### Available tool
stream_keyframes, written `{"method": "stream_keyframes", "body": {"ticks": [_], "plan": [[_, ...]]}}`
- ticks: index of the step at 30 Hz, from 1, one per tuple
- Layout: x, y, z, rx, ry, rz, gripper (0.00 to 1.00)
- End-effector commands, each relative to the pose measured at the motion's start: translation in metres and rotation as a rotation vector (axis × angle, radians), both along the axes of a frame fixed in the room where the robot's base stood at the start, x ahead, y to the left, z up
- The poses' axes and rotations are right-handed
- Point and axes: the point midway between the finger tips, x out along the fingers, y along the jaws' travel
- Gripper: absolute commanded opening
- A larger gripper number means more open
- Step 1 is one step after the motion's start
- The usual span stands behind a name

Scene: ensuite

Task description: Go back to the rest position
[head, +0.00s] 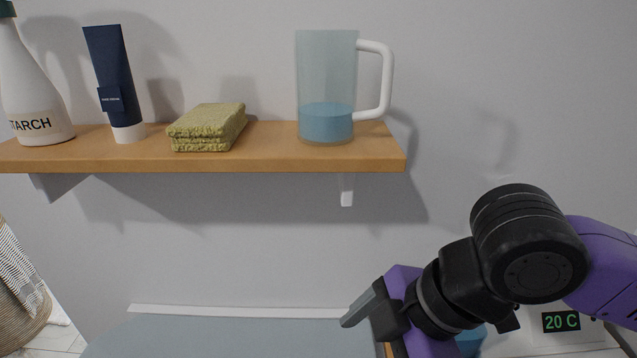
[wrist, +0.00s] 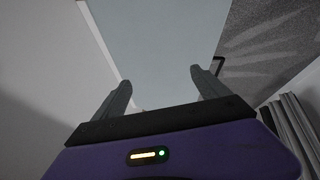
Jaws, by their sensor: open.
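My gripper (head: 362,307) hangs at the lower right of the head view, below the right end of the shelf and apart from it. My purple and black arm reaches in from the right edge. In the wrist view my gripper (wrist: 157,88) has its two grey fingers spread apart with nothing between them. Beyond the fingers is a pale flat surface (wrist: 160,40).
A display reading 20 C (head: 561,321) is low right. A basket (head: 20,315) stands at left.

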Motion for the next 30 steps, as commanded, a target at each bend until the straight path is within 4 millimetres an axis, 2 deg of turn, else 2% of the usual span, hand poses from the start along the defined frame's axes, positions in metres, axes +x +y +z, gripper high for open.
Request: {"method": "stream_keyframes", "body": {"ticks": [1, 6, 9, 13, 17, 22, 26, 30], "plan": [[0.000, 0.022, 0.006, 0.076, -0.013, 0.004, 0.85], [0.003, 0.091, 0.045, 0.376, -0.065, -0.012, 0.85], [0.005, 0.121, 0.072, 0.556, -0.087, -0.042, 0.85], [0.010, 0.145, 0.107, 0.776, -0.104, -0.102, 0.85], [0.016, 0.154, 0.136, 0.969, -0.110, -0.177, 0.85], [0.027, 0.150, 0.160, 1.196, -0.108, -0.307, 0.85], [0.037, 0.135, 0.167, 1.354, -0.103, -0.438, 0.85], [0.046, 0.111, 0.158, 1.491, -0.102, -0.600, 0.85]]}}
